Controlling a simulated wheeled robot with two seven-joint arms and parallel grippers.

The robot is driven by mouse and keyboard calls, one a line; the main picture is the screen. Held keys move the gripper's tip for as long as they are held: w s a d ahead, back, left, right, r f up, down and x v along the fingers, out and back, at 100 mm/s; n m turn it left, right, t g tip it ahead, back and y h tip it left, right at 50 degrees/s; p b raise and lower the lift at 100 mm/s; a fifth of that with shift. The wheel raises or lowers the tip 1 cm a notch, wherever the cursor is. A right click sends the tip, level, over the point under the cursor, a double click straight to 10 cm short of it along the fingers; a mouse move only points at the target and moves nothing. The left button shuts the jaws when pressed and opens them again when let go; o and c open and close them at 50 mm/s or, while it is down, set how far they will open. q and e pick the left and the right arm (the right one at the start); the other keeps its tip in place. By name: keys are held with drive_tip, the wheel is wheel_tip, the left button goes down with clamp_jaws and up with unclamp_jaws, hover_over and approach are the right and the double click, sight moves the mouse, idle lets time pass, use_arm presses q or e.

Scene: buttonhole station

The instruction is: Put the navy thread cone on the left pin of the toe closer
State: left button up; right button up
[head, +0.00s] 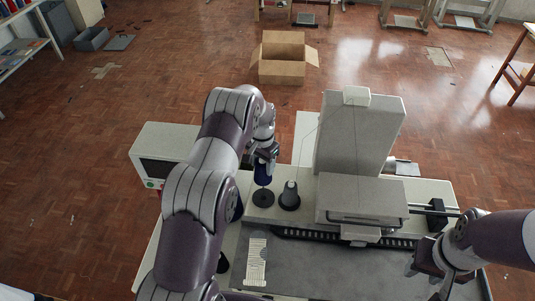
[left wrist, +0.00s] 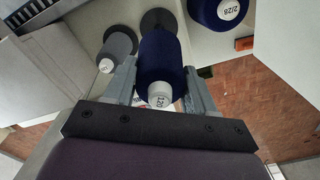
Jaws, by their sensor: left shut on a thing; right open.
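My left gripper (head: 264,156) is shut on a navy thread cone (head: 263,174), which hangs upright over a black disc (head: 263,198) on the machine top. In the left wrist view the cone (left wrist: 162,58) sits between both fingers, its white-labelled end toward the camera. The disc (left wrist: 158,20) shows past its far end. The cone's bottom looks just above the disc; I cannot tell whether the pin is inside it. A grey cone (head: 289,195) stands on the spot to the right. My right gripper (head: 428,262) is open and empty at the machine's right front.
Another dark blue cone labelled 2/28 (left wrist: 205,12) stands nearby and is mostly hidden by my left arm in the head view. The tall machine housing (head: 358,135) rises right of the cones. A control box (head: 160,150) stands at left. A slotted white strip (head: 256,262) lies in front.

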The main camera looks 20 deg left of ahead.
sight(263, 181)
use_arm(q)
drive_tip(key=shift+s+f+b, duration=0.45)
drive_tip(key=shift+s+f, duration=0.3)
drive_tip(key=shift+s, duration=0.05)
drive_tip(key=f, duration=0.1)
drive_tip(key=w+f+b, duration=0.1)
drive_tip(key=f, duration=0.1)
drive_tip(key=w+f, duration=0.1)
drive_tip(key=shift+d+f+b, duration=0.1)
drive_tip(key=shift+f+b, duration=0.25)
drive_tip(key=shift+f, duration=0.05)
drive_tip(key=shift+s+f, duration=0.2)
drive_tip(key=shift+f, duration=0.1)
drive_tip(key=shift+s+f+b, duration=0.3)
drive_tip(key=shift+f+b, duration=0.4)
drive_tip(key=shift+b, duration=0.3)
drive_tip(key=shift+f, duration=0.25)
drive_tip(key=shift+w+f+b, duration=0.35)
drive_tip(key=shift+f+b, duration=0.05)
drive_tip(key=shift+s+r, duration=0.15)
drive_tip(key=shift+s, duration=0.1)
use_arm(e)
drive_tip(key=f, duration=0.5)
drive_tip(key=shift+s+d+f, duration=0.1)
drive_tip(key=shift+s+f, duration=0.1)
drive_tip(key=shift+f, duration=0.1)
